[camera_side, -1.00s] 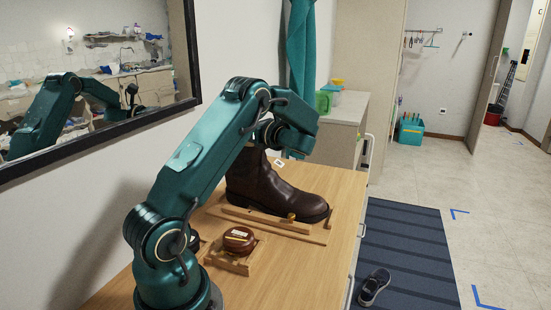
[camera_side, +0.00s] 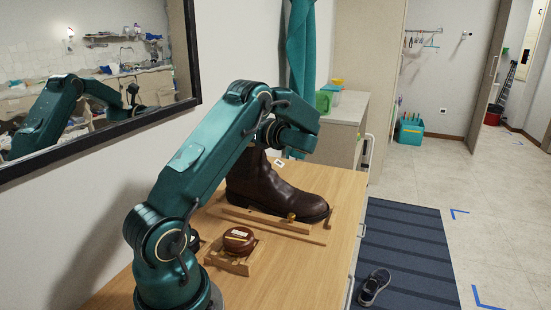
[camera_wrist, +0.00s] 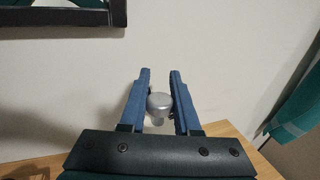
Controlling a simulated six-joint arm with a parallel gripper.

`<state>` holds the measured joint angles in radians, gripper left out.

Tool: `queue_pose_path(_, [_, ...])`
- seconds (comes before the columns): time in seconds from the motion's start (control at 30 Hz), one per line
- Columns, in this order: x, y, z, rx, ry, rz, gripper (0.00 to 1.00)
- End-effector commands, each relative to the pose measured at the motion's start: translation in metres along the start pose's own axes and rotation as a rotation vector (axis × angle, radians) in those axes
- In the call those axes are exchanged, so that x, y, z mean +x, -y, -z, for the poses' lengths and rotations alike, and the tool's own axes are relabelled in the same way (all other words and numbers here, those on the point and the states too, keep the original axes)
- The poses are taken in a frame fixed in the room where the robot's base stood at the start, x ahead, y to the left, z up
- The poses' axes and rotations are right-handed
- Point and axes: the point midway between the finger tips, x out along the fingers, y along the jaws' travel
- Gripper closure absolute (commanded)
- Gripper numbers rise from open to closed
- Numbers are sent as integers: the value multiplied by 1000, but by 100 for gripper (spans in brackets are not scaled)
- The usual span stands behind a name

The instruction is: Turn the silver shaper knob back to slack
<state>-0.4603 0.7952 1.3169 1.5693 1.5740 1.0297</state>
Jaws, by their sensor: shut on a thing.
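The silver shaper knob (camera_wrist: 159,101) shows in the wrist view between the two blue fingers of my gripper (camera_wrist: 160,75). My gripper is shut on it, with a finger on each side. The dark brown boot (camera_side: 275,191) stands upright below my wrist on a wooden stand (camera_side: 268,217). A small white tag (camera_side: 279,162) shows at the boot's upper part. The knob's turn angle cannot be read.
A round brown tin (camera_side: 238,239) sits in a wooden holder (camera_side: 229,263) on the wooden counter (camera_side: 310,262). A mirror (camera_side: 100,60) hangs on the wall to the left. A teal cloth (camera_side: 300,60) hangs behind the boot. The counter's front right is clear.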

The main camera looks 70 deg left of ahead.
Motion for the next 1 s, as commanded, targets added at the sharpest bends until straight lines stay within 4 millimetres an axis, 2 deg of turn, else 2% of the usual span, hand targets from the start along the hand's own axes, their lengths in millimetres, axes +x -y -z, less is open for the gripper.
queue_pose_path(0.8, [0,0,0,-1,1,1,100])
queue_pose_path(0.83, [0,0,0,-1,1,1,66])
queue_pose_path(0.9, [0,0,0,-1,1,1,39])
queue_pose_path(1.0, [0,0,0,-1,1,1,39])
